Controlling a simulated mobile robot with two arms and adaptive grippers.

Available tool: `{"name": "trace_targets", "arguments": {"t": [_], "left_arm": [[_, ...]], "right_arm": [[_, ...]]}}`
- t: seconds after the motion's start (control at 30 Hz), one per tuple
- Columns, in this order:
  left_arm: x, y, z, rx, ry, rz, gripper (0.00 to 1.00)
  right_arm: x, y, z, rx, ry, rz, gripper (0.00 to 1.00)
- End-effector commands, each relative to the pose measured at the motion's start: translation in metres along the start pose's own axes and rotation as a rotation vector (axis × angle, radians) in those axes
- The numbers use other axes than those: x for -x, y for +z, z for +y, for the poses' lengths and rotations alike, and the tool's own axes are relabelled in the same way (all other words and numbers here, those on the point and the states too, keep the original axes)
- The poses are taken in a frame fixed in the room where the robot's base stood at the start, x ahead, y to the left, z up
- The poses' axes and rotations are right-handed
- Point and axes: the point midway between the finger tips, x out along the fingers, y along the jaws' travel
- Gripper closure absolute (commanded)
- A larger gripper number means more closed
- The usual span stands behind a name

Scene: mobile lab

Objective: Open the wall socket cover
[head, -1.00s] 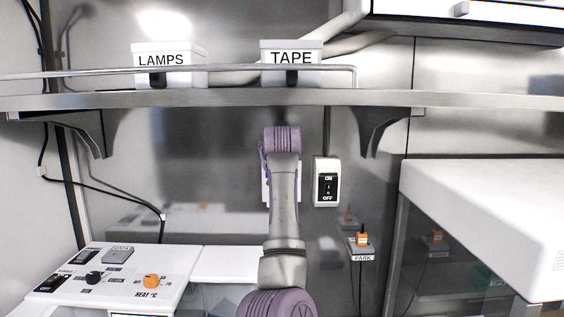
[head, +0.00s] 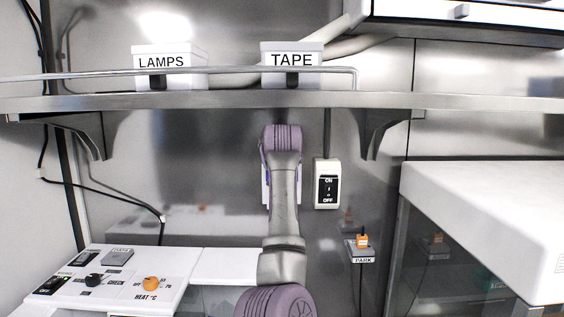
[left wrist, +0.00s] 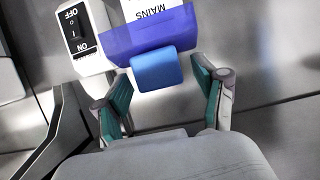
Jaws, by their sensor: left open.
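The wall socket's blue cover (left wrist: 150,32) shows in the left wrist view, which sees the wall upside down. A lighter blue tab (left wrist: 159,70) sticks out from it. A white plate marked MAINS (left wrist: 150,8) adjoins the cover. My left gripper (left wrist: 160,82) is open, with one teal-padded finger on each side of the tab; I cannot tell whether either touches it. In the head view my left arm hides most of the socket; only a white edge (head: 266,190) shows beside it. The cover's opening angle is unclear. My right gripper is not in view.
An ON/OFF switch box (head: 327,184) sits on the wall just right of the socket. A shelf (head: 230,100) with LAMPS (head: 185,52) and TAPE (head: 305,50) boxes runs above. A control panel (head: 125,290) is lower left, a PARK holder (head: 361,250) lower right.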

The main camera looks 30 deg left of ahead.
Motion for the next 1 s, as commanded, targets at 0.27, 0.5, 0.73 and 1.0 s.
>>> {"name": "trace_targets", "arguments": {"t": [0.27,0.5,0.73,1.0], "left_arm": [[0.026,-0.001,0.000,0.002,0.000,0.005,0.29],[0.078,-0.001,0.001,0.001,0.001,0.004,0.29],[0.111,0.000,0.000,0.000,0.000,0.000,0.29],[0.119,0.001,0.000,0.000,0.000,-0.002,0.29]], "right_arm": [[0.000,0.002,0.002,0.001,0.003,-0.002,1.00],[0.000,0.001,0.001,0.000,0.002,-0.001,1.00],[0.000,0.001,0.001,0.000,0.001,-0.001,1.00],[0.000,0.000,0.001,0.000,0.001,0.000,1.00]]}}
